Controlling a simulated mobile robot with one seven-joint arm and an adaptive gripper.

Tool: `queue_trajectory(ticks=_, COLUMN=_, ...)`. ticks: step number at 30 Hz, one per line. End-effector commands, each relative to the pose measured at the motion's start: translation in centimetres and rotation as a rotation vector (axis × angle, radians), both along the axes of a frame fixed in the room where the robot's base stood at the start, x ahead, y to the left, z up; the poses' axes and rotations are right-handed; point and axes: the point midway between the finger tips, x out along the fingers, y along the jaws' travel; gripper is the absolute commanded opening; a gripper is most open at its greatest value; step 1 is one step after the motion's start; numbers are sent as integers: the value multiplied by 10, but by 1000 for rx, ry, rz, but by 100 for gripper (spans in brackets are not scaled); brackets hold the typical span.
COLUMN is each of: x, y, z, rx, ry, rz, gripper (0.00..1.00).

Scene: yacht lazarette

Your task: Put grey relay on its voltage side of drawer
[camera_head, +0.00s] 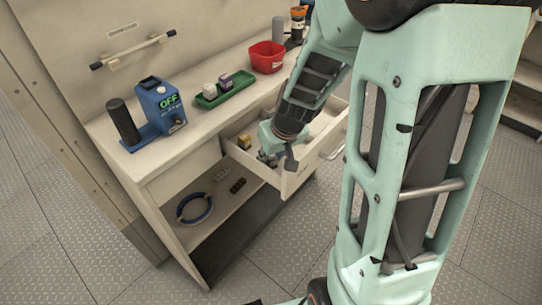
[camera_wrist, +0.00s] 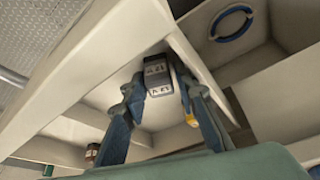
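A grey relay (camera_wrist: 158,78) with light printed labels shows between my fingertips in the wrist view, inside the open drawer. My gripper (camera_wrist: 163,88) reaches down into the drawer, with one finger on each side of the relay. The fingers look close to its sides, but I cannot tell whether they press on it. In the head view my gripper (camera_head: 270,154) is low in the drawer (camera_head: 295,178) and hides the relay. A yellow block (camera_head: 244,142) lies in the drawer to its left; it also shows in the wrist view (camera_wrist: 192,121).
On the bench are a blue tester (camera_head: 160,106) reading OFF, a black cylinder (camera_head: 124,122), a green tray (camera_head: 226,93) with a pale block and a purple block, and a red bin (camera_head: 267,57). A blue ring (camera_head: 194,208) and small dark parts lie on the lower shelf.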

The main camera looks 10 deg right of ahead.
Motion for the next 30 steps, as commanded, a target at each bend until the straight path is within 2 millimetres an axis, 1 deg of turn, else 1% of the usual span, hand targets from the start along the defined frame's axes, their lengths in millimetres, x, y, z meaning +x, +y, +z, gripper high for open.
queue_trajectory(ticks=5, x=0, y=0, z=8, rx=0, ry=0, rz=-1, gripper=27)
queue_trajectory(ticks=8, x=-5, y=-2, z=24, rx=0, ry=-2, rz=0, gripper=27)
queue_trajectory(ticks=15, x=-23, y=-6, z=69, rx=0, ry=-2, rz=0, gripper=27)
queue_trajectory(ticks=21, x=-36, y=-9, z=99, rx=1, ry=-2, rz=-1, gripper=27)
queue_trajectory(ticks=25, x=-41, y=-10, z=109, rx=0, ry=-1, rz=-1, gripper=27)
queue_trajectory(ticks=30, x=-45, y=-11, z=114, rx=0, ry=1, rz=-1, gripper=27)
